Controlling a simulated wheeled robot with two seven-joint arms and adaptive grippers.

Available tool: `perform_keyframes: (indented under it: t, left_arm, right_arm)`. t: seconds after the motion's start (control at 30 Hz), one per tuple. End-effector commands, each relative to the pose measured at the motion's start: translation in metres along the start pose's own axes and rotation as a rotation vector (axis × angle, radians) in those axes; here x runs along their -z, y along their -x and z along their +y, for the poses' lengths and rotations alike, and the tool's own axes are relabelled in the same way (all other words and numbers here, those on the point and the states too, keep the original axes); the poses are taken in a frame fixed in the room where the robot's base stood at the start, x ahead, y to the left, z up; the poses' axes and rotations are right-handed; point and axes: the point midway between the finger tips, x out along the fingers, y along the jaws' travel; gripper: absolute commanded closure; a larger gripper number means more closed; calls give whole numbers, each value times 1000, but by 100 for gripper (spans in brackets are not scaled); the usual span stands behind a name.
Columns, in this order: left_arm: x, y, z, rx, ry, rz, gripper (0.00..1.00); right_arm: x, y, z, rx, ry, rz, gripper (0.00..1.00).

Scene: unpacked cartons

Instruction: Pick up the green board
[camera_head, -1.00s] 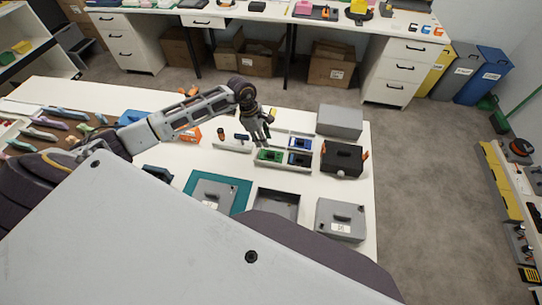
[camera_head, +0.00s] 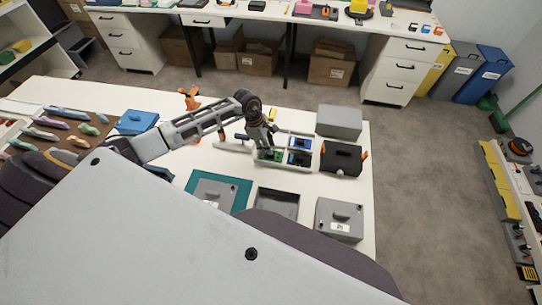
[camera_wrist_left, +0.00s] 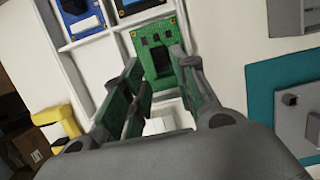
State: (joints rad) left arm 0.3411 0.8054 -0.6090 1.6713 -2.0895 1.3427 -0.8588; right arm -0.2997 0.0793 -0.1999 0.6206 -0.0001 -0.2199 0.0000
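The green board (camera_head: 276,157) lies in the front left compartment of a white divided tray (camera_head: 285,167) on the white table. My left gripper (camera_head: 266,147) points down just above it and hides part of it. In the left wrist view, the green board (camera_wrist_left: 158,50) shows just beyond the fingertips of the left gripper (camera_wrist_left: 158,75). The fingers are apart, with a gap between them, and nothing is clearly held. I cannot tell if a finger touches the board. My right gripper is not in view.
Blue boards (camera_head: 300,158) lie in compartments beside the green one. A black case (camera_head: 343,158) and grey box (camera_head: 340,121) stand to the right. A teal mat (camera_head: 240,190) with a grey box, a dark tray (camera_head: 277,203) and another grey box (camera_head: 339,218) are in front.

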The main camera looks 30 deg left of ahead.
Motion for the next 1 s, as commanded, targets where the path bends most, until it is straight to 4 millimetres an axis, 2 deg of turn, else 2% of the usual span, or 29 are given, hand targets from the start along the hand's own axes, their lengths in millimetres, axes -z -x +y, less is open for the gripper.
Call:
perform_keyframes:
  t: [0.23, 0.5, 1.0]
  left_arm:
    - [-6, -18, -3, 1, 0, -1, 71]
    - [-5, -38, -2, 1, 1, 0, 71]
    - [-5, -40, -2, 0, 0, 0, 71]
  right_arm:
    - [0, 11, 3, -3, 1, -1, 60]
    - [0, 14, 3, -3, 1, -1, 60]
    - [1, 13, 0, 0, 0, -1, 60]
